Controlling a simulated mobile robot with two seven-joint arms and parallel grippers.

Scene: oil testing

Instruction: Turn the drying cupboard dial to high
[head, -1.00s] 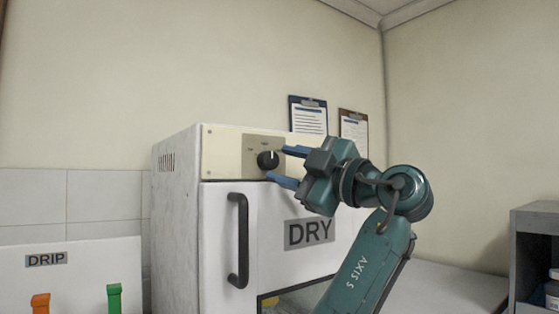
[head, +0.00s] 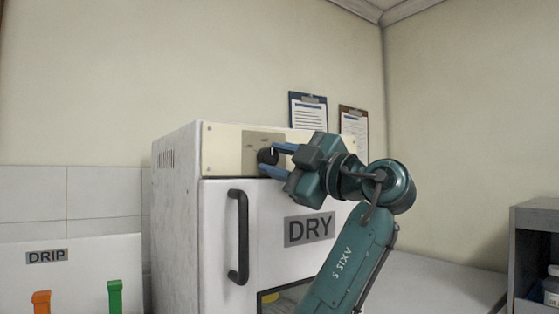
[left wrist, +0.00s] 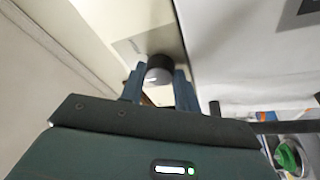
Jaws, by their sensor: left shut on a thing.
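The drying cupboard (head: 180,220) is a white box labelled DRY, with a cream control strip along its top front. Its black dial (head: 264,156) sits on a grey plate (head: 254,139) on that strip. My left gripper (head: 273,160) has its blue fingers at the dial, one above and one below, shut on it. In the left wrist view the dial (left wrist: 159,64) shows between the two blue fingers (left wrist: 160,84). The fingers hide part of the dial, and the plate's markings are too small to read. My right gripper is not in view.
A black vertical door handle (head: 238,240) stands below the dial. A DRIP panel (head: 90,275) with orange and green taps is at lower left. A grey shelf (head: 535,225) stands at the right.

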